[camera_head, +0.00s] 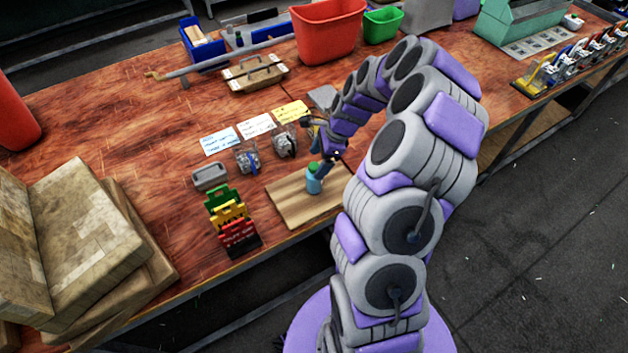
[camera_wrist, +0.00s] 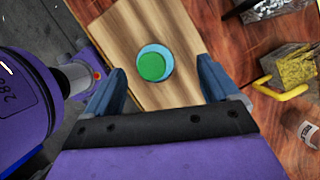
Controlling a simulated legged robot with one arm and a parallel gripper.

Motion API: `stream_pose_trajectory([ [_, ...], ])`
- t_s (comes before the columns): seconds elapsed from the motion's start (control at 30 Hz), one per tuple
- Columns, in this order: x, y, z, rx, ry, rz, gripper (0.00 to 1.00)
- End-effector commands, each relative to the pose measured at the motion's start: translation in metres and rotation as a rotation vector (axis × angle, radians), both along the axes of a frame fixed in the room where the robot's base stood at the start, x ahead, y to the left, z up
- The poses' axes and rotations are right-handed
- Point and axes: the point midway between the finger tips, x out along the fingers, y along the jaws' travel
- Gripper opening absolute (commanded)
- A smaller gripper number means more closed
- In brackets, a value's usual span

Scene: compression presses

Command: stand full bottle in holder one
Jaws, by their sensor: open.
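A light-blue bottle with a green cap (camera_head: 314,178) stands upright on a wooden board (camera_head: 290,208) near the table's front edge. In the wrist view I see the bottle (camera_wrist: 153,64) from above, cap toward the camera. My gripper (camera_head: 322,160) is just above and beside it. In the wrist view its two blue fingers are open, one on each side of the bottle in the picture; I cannot tell their height against it. Two small metal-and-clear fixtures (camera_head: 247,158) (camera_head: 285,142) stand behind the board, by paper cards. I cannot tell which one is holder one.
Green, yellow and red pieces (camera_head: 232,222) stand left of the board, with a small grey tray (camera_head: 210,176) behind them. Cardboard boxes (camera_head: 75,250) fill the left front. A red bin (camera_head: 328,32) and a wooden caddy (camera_head: 254,73) stand at the back.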

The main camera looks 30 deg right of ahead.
Motion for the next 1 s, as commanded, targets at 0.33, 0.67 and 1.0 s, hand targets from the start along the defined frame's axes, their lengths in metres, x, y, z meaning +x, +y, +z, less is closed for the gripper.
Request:
stream_pose_trajectory([
  [0.33, -0.004, 0.011, -0.037, 0.001, 0.003, 0.002, 0.88],
  [0.67, -0.001, 0.016, -0.049, -0.002, -0.002, 0.000, 0.88],
  [1.0, -0.001, 0.016, -0.049, -0.001, -0.001, 0.001, 0.60],
])
